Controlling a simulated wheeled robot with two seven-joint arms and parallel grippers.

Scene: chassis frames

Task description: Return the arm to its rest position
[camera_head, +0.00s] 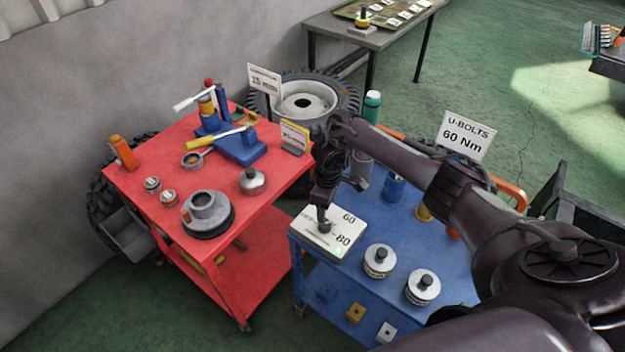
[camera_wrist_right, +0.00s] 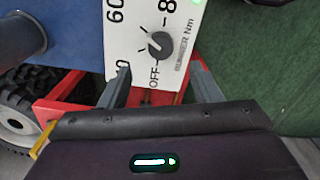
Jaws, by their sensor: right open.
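My right arm comes in from the right in the head view and reaches over the blue cart (camera_head: 303,263). My right gripper (camera_head: 325,206) points down above a white box (camera_head: 345,243) with a dark knob (camera_head: 324,227) on the cart's near left corner. In the wrist view, the two fingers of the right gripper (camera_wrist_right: 160,78) are apart with nothing between them. The white box (camera_wrist_right: 122,45) and its dial knob (camera_wrist_right: 160,44) show beyond the fingertips, with markings 60, 80 and OFF. A green light shows at the box's top edge. My left gripper is not in view.
A red cart (camera_head: 270,215) with tools and metal parts stands left of the blue cart. Two round weights (camera_head: 380,260) sit right of the box. A sign (camera_head: 465,136) reading "U-BOLTS 60 Nm" stands behind my arm. Open green floor (camera_head: 530,90) lies at the back right.

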